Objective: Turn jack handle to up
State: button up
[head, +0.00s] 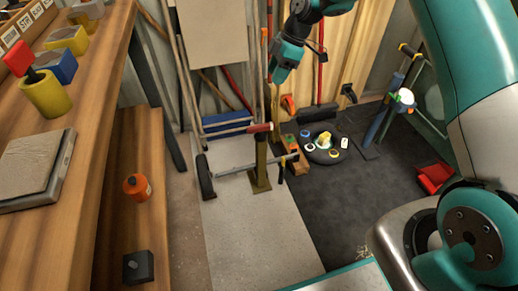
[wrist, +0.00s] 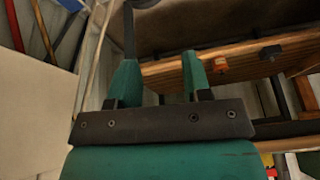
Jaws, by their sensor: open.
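The jack appears to be the olive post (head: 261,168) standing on the pale floor strip in the middle of the head view. A red grip (head: 260,128) on a thin pale rod reaches out to the left near its top. A grey bar (head: 250,165) crosses the post lower down and runs toward a black end piece (head: 205,176). Which bar is the jack handle is not certain. My gripper (head: 282,72) is above and slightly right of the post, apart from it. In the wrist view my gripper (wrist: 160,75) has its two teal fingers spread, with nothing held.
A wooden bench (head: 95,90) fills the left, with an orange can (head: 137,187) and a black block (head: 139,267) on its lower shelf. Long-handled tools lean at the back. A round dark tray (head: 325,155) with small items lies right of the post. Pale floor in front is clear.

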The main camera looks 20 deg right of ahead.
jog(key=n+b, duration=0.1)
jog(key=b, duration=0.1)
send_near(261, 126)
jog(key=b+x, duration=0.5)
jog(key=x, duration=0.7)
jog(key=shift+b, duration=0.35)
jog(key=shift+c, duration=0.3)
jog(key=shift+r, duration=0.1)
grip_shut()
